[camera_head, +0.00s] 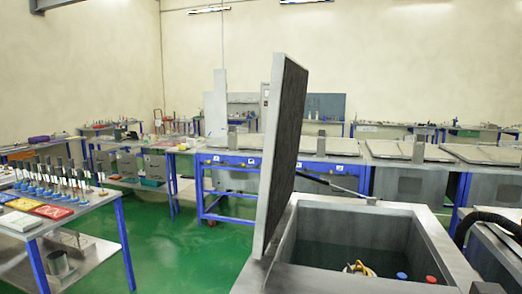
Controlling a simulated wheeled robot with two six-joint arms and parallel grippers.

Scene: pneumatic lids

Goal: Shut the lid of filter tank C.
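An open grey tank (447,252) stands close in front of me at the lower right. Its lid (284,145) stands nearly upright at the tank's left side, with its dark inner face turned right and its grey edge toward me. A thin dark strut (330,186) shows behind the lid, above the tank's far rim. Inside the tank are a yellow and white object (360,268), a blue cap (401,276) and a red cap (431,280). I see no letter on this tank, so I cannot confirm that it is C. Neither gripper is in view.
A row of tanks with flat, shut lids (408,150) stands beyond, on blue frames with small unreadable labels. A metal table (95,212) with bottles and coloured trays is at the left. A black hose (480,216) curves at the right. Green floor (185,250) is free between table and tank.

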